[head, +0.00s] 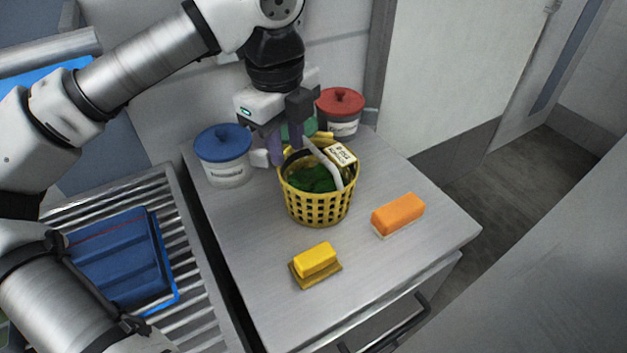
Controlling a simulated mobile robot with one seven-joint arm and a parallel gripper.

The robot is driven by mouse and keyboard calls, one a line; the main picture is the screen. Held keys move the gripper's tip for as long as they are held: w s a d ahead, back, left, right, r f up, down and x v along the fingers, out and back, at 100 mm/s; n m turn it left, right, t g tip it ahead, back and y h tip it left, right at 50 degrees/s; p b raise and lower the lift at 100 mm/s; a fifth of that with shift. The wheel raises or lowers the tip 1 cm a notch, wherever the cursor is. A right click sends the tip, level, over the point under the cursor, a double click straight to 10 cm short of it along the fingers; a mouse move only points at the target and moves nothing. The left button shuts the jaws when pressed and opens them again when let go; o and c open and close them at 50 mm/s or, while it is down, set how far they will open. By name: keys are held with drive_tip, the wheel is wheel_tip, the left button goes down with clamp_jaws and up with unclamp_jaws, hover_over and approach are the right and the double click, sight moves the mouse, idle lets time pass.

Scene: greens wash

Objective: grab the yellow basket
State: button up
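The yellow basket (319,208) stands upright on the metal counter top, with lattice sides and dark green leaves (316,180) inside. A pale handle or strip (326,164) crosses its top, and a small lettered tag (341,155) sits at its back right. My gripper (286,144) points down at the basket's back left rim. Its two fingers are apart, with a gap between them. I cannot tell whether they touch the rim, and the gripper partly hides the basket's back edge.
A blue-lidded canister (223,157) stands left of the basket, a red-lidded one (340,112) behind it, and a partly hidden green one (309,127) between. A blue bin (112,258) is at left.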

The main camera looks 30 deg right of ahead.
hover_over(295, 205)
wheel_tip(295, 205, down, 8)
drive_tip(key=shift+w+r+p, duration=0.1)
drive_tip(key=shift+r+p, duration=0.15)
drive_tip(key=shift+p, duration=0.1)
drive_tip(key=shift+f+p, duration=0.8)
drive_tip(key=shift+f, duration=1.8)
drive_tip(key=shift+c, duration=0.5)
clamp_jaws()
